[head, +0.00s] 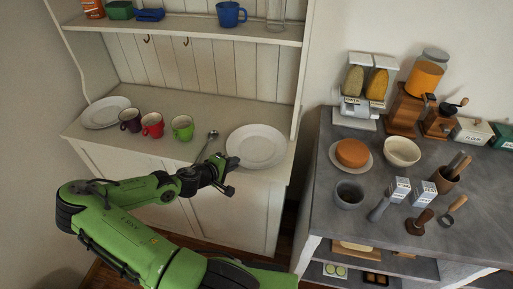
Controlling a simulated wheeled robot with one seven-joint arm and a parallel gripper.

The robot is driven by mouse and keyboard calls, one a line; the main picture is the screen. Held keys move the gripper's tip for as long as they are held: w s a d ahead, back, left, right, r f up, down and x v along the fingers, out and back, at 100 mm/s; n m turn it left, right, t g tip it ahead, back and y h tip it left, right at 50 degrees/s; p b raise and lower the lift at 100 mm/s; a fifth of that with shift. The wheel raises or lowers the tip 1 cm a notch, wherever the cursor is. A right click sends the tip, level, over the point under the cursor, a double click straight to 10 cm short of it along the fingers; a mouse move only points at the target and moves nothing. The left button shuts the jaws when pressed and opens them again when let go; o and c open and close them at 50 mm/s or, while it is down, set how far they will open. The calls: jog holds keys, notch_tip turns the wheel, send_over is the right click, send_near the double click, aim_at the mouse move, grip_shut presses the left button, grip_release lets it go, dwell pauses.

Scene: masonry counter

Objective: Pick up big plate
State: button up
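A big white plate (257,146) lies flat on the right part of the white hutch's ledge (215,108). A second, smaller-looking white plate (106,112) lies at the ledge's left end. My gripper (231,172) is at the front left edge of the right plate, its tip close to the rim. Whether it touches the plate I cannot tell. Its fingers are small and dark here, so I cannot see whether they are open or shut.
A blue mug (230,14) is on the shelf above. A grey counter (330,215) with kitchenware stands to the right.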

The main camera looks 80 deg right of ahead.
jog(key=shift+x, duration=1.1)
jog(key=shift+a, duration=0.1)
grip_shut()
jog(key=shift+f, duration=0.1)
dwell(0.5)
